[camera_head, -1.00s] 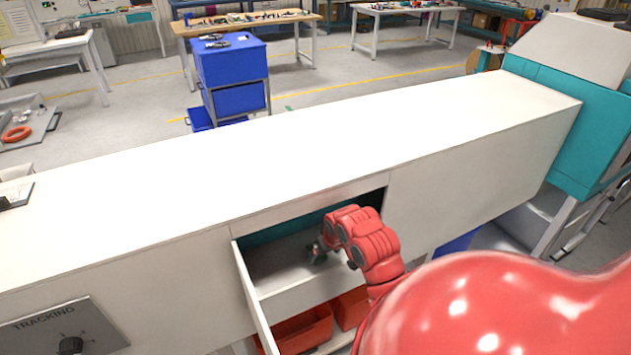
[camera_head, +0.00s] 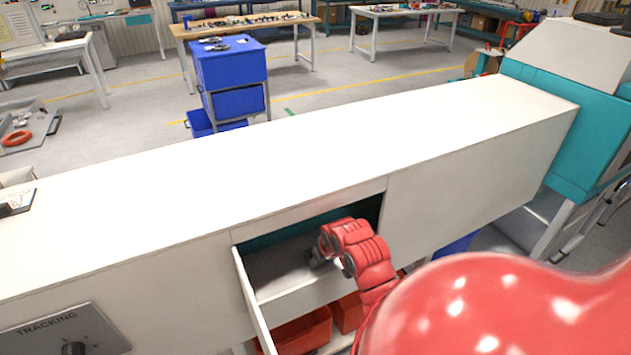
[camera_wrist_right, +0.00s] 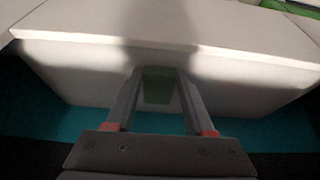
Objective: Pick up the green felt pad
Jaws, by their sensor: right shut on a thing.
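The green felt pad (camera_wrist_right: 159,86) shows in the right wrist view, between the two fingers of my right gripper (camera_wrist_right: 157,78). The gripper is shut on it. In the head view my right gripper (camera_head: 316,262) reaches down into the open drawer (camera_head: 275,279) under the white counter. The pad cannot be made out in the head view. In the right wrist view pale drawer walls stand around the fingers. My left gripper is not in view.
The long white counter top (camera_head: 260,170) above the drawer is mostly clear. The drawer opening's upper edge lies close above my right wrist. Red bins (camera_head: 303,331) sit below the drawer. A blue cart (camera_head: 228,75) stands beyond the counter.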

